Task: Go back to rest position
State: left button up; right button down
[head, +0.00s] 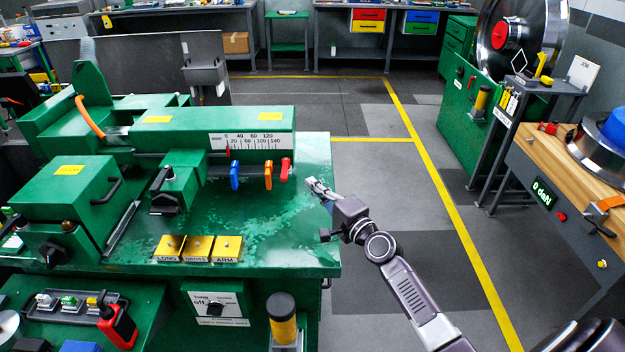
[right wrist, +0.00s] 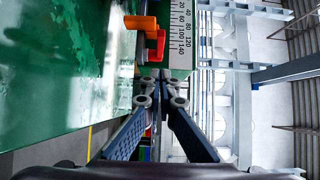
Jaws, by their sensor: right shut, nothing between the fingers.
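My right gripper (head: 318,188) is shut and empty. It hangs over the right end of the green machine bench (head: 310,236), to the right of the red lever (head: 286,168) and apart from it. In the right wrist view its fingertips (right wrist: 160,78) are together, with the red lever (right wrist: 161,47) and orange lever (right wrist: 140,24) beyond them. In the head view, the blue lever (head: 235,176) and orange lever (head: 268,175) hang below the white scale (head: 250,140). My left gripper is not in view.
Yellow blocks (head: 197,248) sit on the bench's front part. A wooden-topped table (head: 560,165) with a force display (head: 543,192) stands at right. Open grey floor (head: 390,200) with a yellow line (head: 450,205) lies between. A black-topped yellow cylinder (head: 282,318) stands at the bench front.

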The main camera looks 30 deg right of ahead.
jog(key=s+a+f+n+g+y, duration=0.2)
jog(key=s+a+f+n+g, duration=0.3)
jog(key=s+a, duration=0.4)
jog(key=s+a+f+n+g+y, duration=0.1)
jog(key=s+a+f+n+g, duration=0.2)
jog(key=s+a+f+n, duration=0.7)
jog(key=s+d+f+n+g+h, duration=0.1)
jog(key=s+d+n+g+h, duration=0.15)
jog(key=s, duration=0.75)
jog(key=s+d+n+g+h, duration=0.1)
jog(key=s+d+g+h, duration=0.25)
jog(key=s, duration=0.75)
notch_tip(320, 180, down, 27)
jog(key=s+g+y, duration=0.1)
jog(key=g, duration=0.1)
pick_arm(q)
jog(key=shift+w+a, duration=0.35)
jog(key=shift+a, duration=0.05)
pick_arm(e)
jog(key=s+d+f, duration=0.3)
jog(key=s+f, duration=1.3)
jog(key=s, duration=0.1)
jog(key=shift+s+d+g, duration=0.15)
jog(key=shift+s+g, duration=0.05)
jog(key=shift+g, duration=0.2)
